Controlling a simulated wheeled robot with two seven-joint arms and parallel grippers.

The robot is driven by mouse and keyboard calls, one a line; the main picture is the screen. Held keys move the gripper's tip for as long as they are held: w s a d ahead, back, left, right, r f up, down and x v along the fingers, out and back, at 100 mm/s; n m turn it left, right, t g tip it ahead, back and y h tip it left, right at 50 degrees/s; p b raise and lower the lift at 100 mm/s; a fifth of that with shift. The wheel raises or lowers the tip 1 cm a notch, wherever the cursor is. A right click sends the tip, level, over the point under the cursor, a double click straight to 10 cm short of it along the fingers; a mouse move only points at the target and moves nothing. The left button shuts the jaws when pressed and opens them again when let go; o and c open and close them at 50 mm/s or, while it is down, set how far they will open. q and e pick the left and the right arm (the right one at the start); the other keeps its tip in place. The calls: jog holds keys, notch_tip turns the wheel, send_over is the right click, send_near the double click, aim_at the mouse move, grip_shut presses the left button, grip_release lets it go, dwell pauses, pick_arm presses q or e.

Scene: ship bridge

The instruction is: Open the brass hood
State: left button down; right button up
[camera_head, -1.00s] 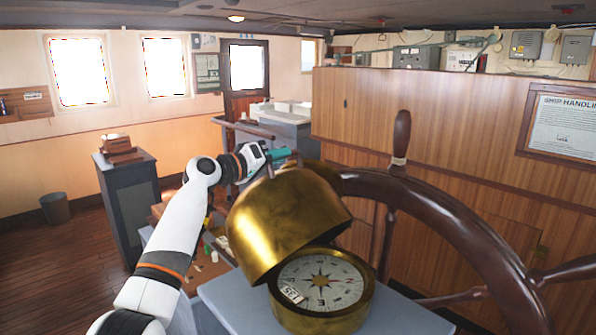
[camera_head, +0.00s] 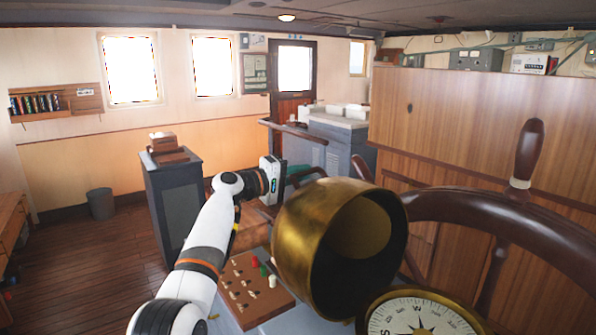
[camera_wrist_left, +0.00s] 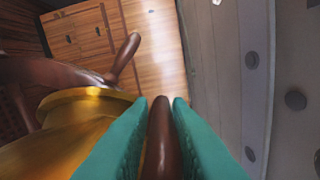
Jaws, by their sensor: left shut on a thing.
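The brass hood (camera_head: 312,232) is tipped up off the compass, its dark hollow mouth facing right and toward me. The compass (camera_head: 415,318) with its white dial lies uncovered below right of it, cut by the bottom edge. The handle's join to the hood is hidden. My right gripper is out of view.
The ship's wheel (camera_head: 470,207) stands close behind and right of the hood, with an upright spoke handle (camera_head: 528,152). A control panel with knobs (camera_head: 245,290) lies at the hood's lower left. A grey cabinet (camera_head: 175,205) stands beyond my arm.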

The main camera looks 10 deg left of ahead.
pick_arm(q)
jog(key=shift+w+a+f, duration=0.3)
jog(key=shift+w+f, duration=0.05)
jog(key=shift+d, duration=0.1)
jog(key=c, duration=1.4)
grip_release()
jog(key=shift+f, duration=0.1)
jog(key=shift+s, duration=0.1)
jog(key=shift+s+a+b, duration=0.3)
jog(key=shift+a+b, duration=0.1)
jog(key=b+v, duration=0.3)
jog(key=v, duration=0.8)
